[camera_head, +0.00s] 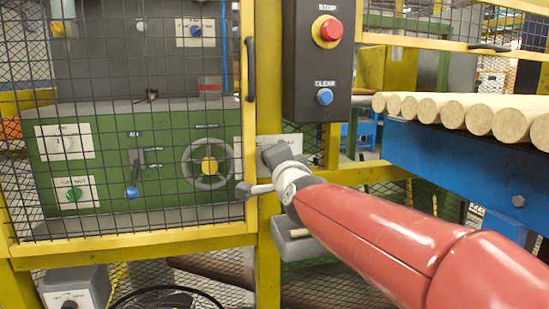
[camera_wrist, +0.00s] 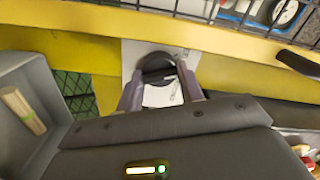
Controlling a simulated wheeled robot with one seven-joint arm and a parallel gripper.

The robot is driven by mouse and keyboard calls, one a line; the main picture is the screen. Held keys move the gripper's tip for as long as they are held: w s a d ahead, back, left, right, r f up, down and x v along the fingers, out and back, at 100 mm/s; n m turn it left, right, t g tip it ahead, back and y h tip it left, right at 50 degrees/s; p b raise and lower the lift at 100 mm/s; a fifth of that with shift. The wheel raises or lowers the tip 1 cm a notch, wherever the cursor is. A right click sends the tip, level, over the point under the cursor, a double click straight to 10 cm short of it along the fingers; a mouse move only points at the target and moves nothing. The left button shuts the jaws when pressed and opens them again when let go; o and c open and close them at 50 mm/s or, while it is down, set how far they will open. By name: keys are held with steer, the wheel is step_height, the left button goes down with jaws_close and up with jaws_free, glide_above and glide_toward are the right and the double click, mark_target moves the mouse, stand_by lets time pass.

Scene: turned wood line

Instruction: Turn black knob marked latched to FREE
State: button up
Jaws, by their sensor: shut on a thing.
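The black knob (camera_wrist: 158,68) is round with a raised bar across it and sits on a light plate (camera_wrist: 133,52) on the yellow post. In the wrist view my gripper (camera_wrist: 158,88) is shut on the knob, one finger on each side. The marking on the plate is too small to read. In the head view the plate (camera_head: 246,144) shows partly beside the post. My gripper (camera_head: 262,172) reaches the post there, and my wrist hides the knob.
A yellow-framed mesh gate (camera_head: 120,249) with a black handle (camera_head: 249,70) stands left of the post. A dark box with a red stop button (camera_head: 328,30) and a blue clear button (camera_head: 324,97) hangs above. Wooden rods (camera_head: 470,113) lie on a blue rack (camera_head: 450,165) at right.

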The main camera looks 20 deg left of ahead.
steer(key=shift+f+n+p, duration=0.1)
steer(key=shift+n+p, duration=0.6)
steer(key=shift+n, duration=1.5)
steer(key=o, duration=0.7)
steer(key=shift+s, duration=0.1)
steer(key=b+v, duration=0.1)
steer(key=v, duration=0.6)
steer(key=shift+s+d, duration=0.15)
steer(key=shift+s, duration=0.2)
